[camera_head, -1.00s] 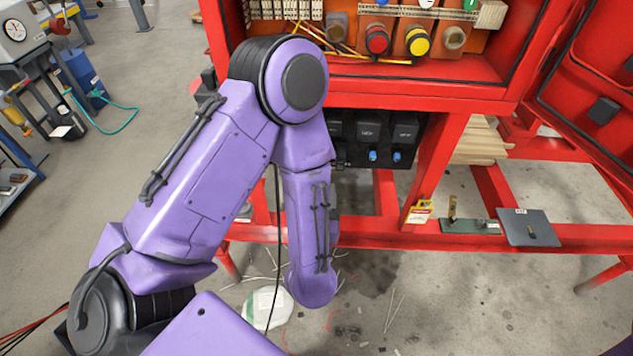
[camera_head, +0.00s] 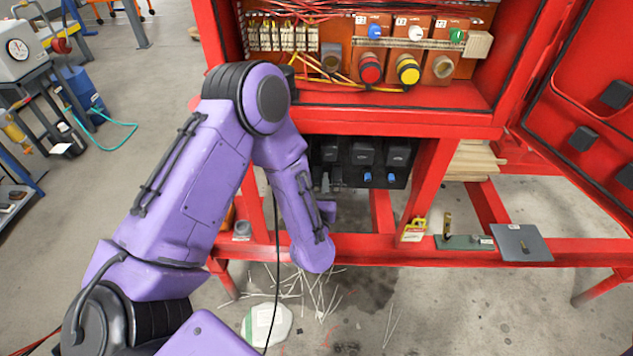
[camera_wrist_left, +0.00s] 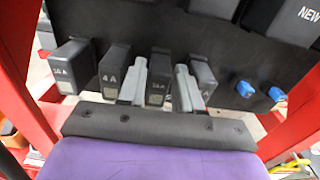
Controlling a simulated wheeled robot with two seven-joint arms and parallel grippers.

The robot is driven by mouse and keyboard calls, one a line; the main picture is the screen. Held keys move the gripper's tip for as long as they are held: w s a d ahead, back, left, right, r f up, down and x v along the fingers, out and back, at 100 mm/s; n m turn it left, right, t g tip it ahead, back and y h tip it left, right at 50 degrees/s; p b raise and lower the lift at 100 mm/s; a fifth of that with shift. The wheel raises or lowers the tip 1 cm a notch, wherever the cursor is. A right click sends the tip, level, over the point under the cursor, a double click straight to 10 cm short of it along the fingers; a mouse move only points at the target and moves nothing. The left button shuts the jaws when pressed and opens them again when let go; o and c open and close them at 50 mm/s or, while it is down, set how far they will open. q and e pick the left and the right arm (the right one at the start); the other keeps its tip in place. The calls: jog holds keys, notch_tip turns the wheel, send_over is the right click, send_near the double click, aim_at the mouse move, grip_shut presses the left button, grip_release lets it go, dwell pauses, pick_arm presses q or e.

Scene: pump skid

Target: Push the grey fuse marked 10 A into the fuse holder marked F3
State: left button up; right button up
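My left gripper (camera_head: 330,183) is under the red cabinet, at the black panel (camera_head: 400,178). In the left wrist view its two grey fingers (camera_wrist_left: 160,68) are apart, one on each side of a dark fuse (camera_wrist_left: 158,80). That fuse's mark is too small to read surely. A thin gap seems to show beside it. To its left are a dark block marked 4 A (camera_wrist_left: 115,72) and another fuse-like block (camera_wrist_left: 69,66) with a blurred mark. One more block (camera_wrist_left: 203,75) is partly behind the right finger. I cannot make out the F3 mark. My right gripper is out of view.
Blue knobs (camera_wrist_left: 245,89) sit right of the fuses on the panel. Black boxes (camera_head: 398,152) are above, one marked NEW. Red frame posts (camera_head: 430,180) flank the space. A yellow tag (camera_head: 414,230) and a grey plate (camera_head: 521,243) lie on the lower red beam.

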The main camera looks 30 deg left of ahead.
aim_at(317, 181)
pick_arm(q)
grip_shut()
jog(key=shift+c, duration=0.4)
grip_release()
grip_shut()
jog(key=shift+b+v, duration=0.35)
jog(key=shift+v, duration=1.25)
jog(key=shift+b+v, duration=0.4)
jog(key=shift+v, duration=1.25)
jog(key=w+d+r+m+t+h, duration=0.2)
jog(key=w+d+m+h, duration=0.1)
jog(key=d+m+h, duration=0.3)
jog(key=shift+d+t+h, duration=0.4)
jog(key=shift+d+h, duration=0.6)
jog(key=shift+h, duration=0.8)
